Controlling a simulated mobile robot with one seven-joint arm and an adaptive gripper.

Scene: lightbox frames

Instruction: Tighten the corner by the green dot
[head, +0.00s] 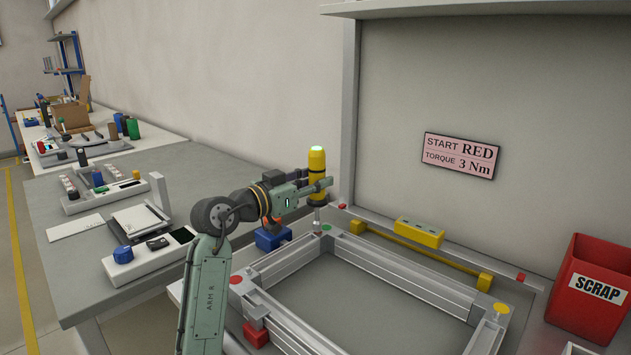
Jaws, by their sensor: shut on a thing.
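My gripper (318,186) is shut on a yellow-and-black driver (317,162) and holds it upright. The driver's top cap glows pale green. Its thin shank points down beside the green dot (326,227), at the back-left corner of the aluminium frame (400,270). I cannot tell whether the tip touches a screw there; the screw itself is too small to make out. A red dot (236,280) marks the left corner and a yellow dot (502,308) the right corner. The frame's nearest part is cut off by the picture's lower edge.
A sign (458,157) reads "START RED, TORQUE 3 Nm". A red SCRAP bin (590,290) stands right.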

